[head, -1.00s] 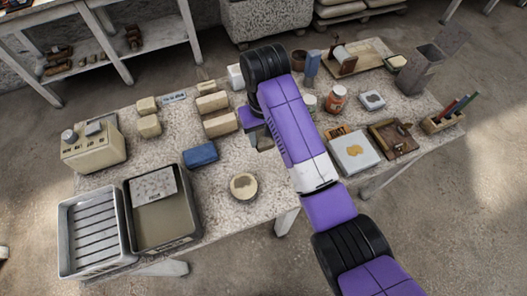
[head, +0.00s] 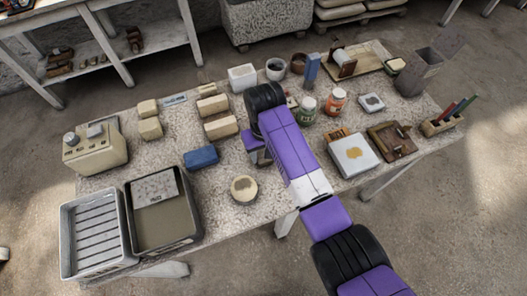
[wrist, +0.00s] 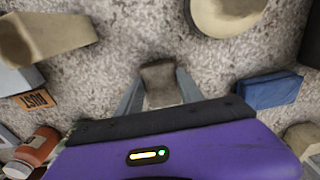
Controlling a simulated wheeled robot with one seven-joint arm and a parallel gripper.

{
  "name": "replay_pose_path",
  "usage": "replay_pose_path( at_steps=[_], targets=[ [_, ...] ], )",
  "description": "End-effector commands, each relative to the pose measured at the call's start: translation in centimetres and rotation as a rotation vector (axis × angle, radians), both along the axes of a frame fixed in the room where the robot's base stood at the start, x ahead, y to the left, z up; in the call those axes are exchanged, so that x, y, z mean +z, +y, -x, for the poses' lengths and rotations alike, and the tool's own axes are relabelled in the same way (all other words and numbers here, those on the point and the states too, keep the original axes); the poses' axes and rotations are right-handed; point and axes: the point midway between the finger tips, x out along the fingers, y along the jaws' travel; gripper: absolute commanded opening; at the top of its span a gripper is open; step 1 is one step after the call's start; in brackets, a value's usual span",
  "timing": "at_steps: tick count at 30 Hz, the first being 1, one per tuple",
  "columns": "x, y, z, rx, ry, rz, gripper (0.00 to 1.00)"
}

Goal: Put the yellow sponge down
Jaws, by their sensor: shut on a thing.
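My gripper (wrist: 158,95) is shut on a small block-shaped thing, which I take to be the yellow sponge (wrist: 160,80). It looks dull grey-tan in the shade between the two fingers. In the head view my gripper (head: 261,157) points down over the middle of the table (head: 222,228), mostly covered by my arm, and the sponge is hard to make out. Speckled table top surrounds the sponge in the wrist view. I cannot tell whether its underside touches the table.
A blue block (head: 201,157) lies left of my gripper, with a round pale disc (head: 244,189) in front. A white slab (head: 354,154), a green jar (head: 307,110) and an orange jar (head: 336,102) stand to the right. Bare table lies between.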

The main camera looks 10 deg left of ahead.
Motion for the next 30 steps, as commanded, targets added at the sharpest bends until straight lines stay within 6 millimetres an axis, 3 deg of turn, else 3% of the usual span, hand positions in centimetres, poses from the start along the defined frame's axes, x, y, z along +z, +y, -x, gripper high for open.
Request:
replay_pose_path(
  at_steps=[2, 3, 6, 19, 30],
  targets=[
    [-0.3, 0.0, 0.0, 0.000, 0.001, 0.001, 0.00],
    [-0.2, 0.0, 0.0, 0.000, 0.000, 0.000, 0.50],
    [-0.2, 0.0, 0.0, 0.000, 0.000, 0.000, 0.66],
    [0.7, 0.0, -0.1, 0.000, -0.001, -0.001, 0.66],
    [7.7, -0.1, 0.0, 0.000, -0.004, -0.003, 0.66]
  ],
)
